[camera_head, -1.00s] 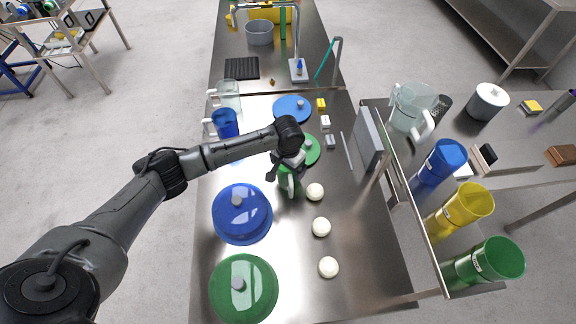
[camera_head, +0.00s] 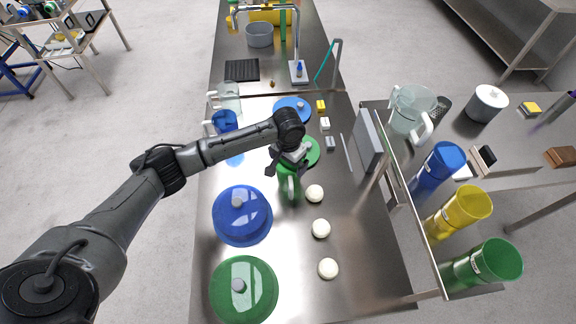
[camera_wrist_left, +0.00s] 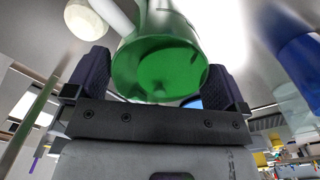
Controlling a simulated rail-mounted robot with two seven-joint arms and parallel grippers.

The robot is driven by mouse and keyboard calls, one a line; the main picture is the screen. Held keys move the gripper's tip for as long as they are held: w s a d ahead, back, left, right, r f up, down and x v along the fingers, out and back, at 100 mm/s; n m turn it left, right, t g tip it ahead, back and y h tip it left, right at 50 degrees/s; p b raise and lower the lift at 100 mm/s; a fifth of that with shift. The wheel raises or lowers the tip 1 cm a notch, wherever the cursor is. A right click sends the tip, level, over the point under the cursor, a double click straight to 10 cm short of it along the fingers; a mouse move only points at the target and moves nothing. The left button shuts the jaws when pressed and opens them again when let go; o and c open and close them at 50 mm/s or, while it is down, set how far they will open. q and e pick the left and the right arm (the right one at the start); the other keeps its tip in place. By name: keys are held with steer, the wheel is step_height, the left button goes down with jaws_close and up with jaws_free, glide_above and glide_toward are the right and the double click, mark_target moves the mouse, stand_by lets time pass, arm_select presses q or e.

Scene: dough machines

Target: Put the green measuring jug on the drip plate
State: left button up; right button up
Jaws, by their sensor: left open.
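The green measuring jug (camera_head: 290,187), with a pale handle, stands on the near steel table. Its upper part is partly hidden by my left gripper (camera_head: 288,172). In the left wrist view the jug (camera_wrist_left: 160,70) shows between the two dark fingers of the left gripper (camera_wrist_left: 160,85), which are open. I cannot tell whether either finger touches it. A black ribbed plate (camera_head: 242,70), which looks like the drip plate, lies empty on the far table. My right gripper is not in view.
A blue jug (camera_head: 226,122) and a clear jug (camera_head: 229,97) stand at the table's left edge. Blue (camera_head: 241,222) and green (camera_head: 242,296) lids lie nearer. Several dough balls (camera_head: 321,228) lie right of the jug. A tap (camera_head: 297,40) stands right of the black plate.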

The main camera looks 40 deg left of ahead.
arm_select(q)
step_height(320, 180, up, 8)
steer(key=shift+f+p, duration=0.15)
steer(key=shift+p, duration=0.15)
steer(key=shift+c, duration=0.3)
steer(key=shift+r, duration=0.3)
steer(key=shift+c, duration=1.4)
steer(key=c, duration=0.7)
steer(key=shift+c, duration=0.2)
